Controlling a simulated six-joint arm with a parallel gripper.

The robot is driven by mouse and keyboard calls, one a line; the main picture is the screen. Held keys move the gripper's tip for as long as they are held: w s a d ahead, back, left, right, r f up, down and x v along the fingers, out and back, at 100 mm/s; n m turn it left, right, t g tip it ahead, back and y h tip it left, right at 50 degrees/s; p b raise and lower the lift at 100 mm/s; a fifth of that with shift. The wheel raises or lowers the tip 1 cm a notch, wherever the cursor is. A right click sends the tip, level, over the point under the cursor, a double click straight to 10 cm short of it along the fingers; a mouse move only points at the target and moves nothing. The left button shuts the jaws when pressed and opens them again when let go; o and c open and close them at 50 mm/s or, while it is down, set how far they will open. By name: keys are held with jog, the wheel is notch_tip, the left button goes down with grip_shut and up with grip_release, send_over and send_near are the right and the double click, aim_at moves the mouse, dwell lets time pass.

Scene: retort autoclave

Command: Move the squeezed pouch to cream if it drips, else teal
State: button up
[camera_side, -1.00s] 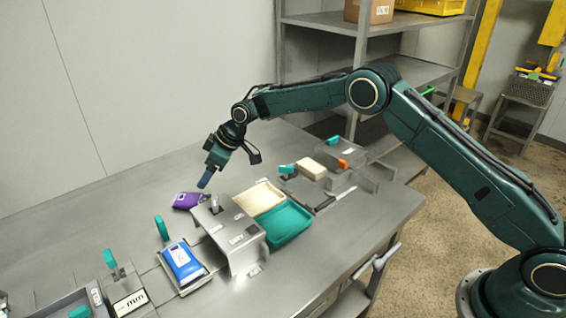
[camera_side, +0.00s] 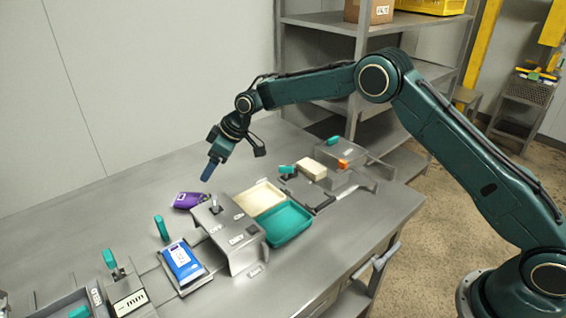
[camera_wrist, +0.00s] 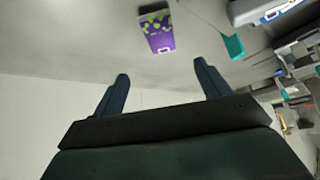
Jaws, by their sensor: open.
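A purple pouch (camera_side: 186,200) lies on the steel table behind a grey steel housing; in the wrist view the purple pouch (camera_wrist: 158,38) shows yellow-green spots and a white label. A blue pouch (camera_side: 183,261) lies on a metal plate to the left of the housing. I cannot tell which pouch is the squeezed one, and no drip is visible. The cream tray (camera_side: 262,198) and the teal tray (camera_side: 287,225) sit side by side, right of the housing, and look empty. My gripper (camera_side: 208,172) is open and empty above the purple pouch; its two fingers (camera_wrist: 161,84) are apart.
The grey housing (camera_side: 232,232) stands between the blue pouch and the trays. A teal upright handle (camera_side: 161,228) is near the blue pouch. A cream block (camera_side: 312,169) and a clear box (camera_side: 340,153) are at the back right. The table's left rear is clear.

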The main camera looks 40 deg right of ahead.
jog(key=s+d+r+m+h, duration=0.1)
jog(key=s+d+r, duration=0.3)
jog(key=s+r, duration=0.3)
jog(key=s+d+r+m+t, duration=0.1)
jog(key=s+d+r+m, duration=0.15)
jog(key=s+r, duration=0.4)
jog(key=s+d+r+m+h, duration=0.1)
jog(key=s+d+r, duration=0.3)
jog(key=s+r, duration=0.3)
jog(key=s+d+m, duration=0.1)
jog(key=s+d, duration=0.1)
jog(key=s, duration=0.7)
jog(key=s+d+f+m+h, duration=0.1)
jog(key=s+d+m, duration=0.1)
jog(key=s, duration=0.8)
jog(key=s+d+m+h, duration=0.1)
jog(key=s+d, duration=0.2)
jog(key=s, duration=0.7)
jog(key=shift+d+f, duration=0.35)
jog(key=shift+o, duration=0.4)
jog(key=shift+w, duration=0.15)
